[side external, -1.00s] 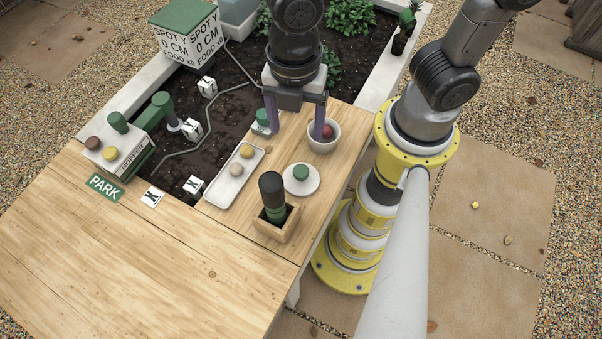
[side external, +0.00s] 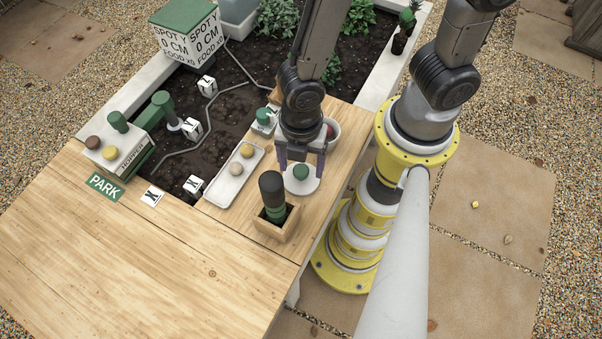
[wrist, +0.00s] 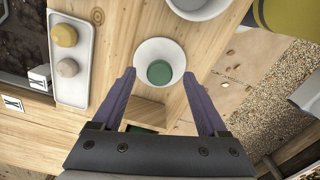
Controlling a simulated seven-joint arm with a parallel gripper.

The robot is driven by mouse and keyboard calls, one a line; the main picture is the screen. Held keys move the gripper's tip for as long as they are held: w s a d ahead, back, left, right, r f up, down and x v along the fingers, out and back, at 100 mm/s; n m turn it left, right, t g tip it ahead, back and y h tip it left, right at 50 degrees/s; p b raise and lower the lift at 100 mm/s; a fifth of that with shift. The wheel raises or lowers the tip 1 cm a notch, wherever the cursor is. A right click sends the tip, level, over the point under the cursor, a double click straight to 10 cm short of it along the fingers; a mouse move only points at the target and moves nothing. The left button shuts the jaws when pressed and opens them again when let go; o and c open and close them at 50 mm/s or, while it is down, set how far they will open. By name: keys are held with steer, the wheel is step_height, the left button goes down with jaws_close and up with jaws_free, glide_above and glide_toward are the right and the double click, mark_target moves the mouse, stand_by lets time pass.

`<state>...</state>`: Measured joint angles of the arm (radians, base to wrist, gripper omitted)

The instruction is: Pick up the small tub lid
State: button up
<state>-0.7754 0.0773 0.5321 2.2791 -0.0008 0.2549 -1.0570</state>
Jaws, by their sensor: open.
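The small tub lid (side external: 301,174) is a round white disc with a green knob in its middle. It lies flat on the wooden board (side external: 243,217), between the tool box and the bowl. It also shows in the wrist view (wrist: 159,72), in the upper middle. My gripper (side external: 301,164) is open and empty, with its purple fingers pointing down over the lid. In the wrist view my fingertips (wrist: 159,75) stand on either side of the lid, with the green knob between them. I cannot tell the exact height left above it.
A wooden box (side external: 277,229) with an upright dark-handled tool (side external: 271,192) stands close in front. A white tray (side external: 228,187) with two round pieces lies to the left.

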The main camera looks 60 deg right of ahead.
steer(key=shift+f, duration=0.45)
jaws_close()
steer(key=shift+r, duration=0.15)
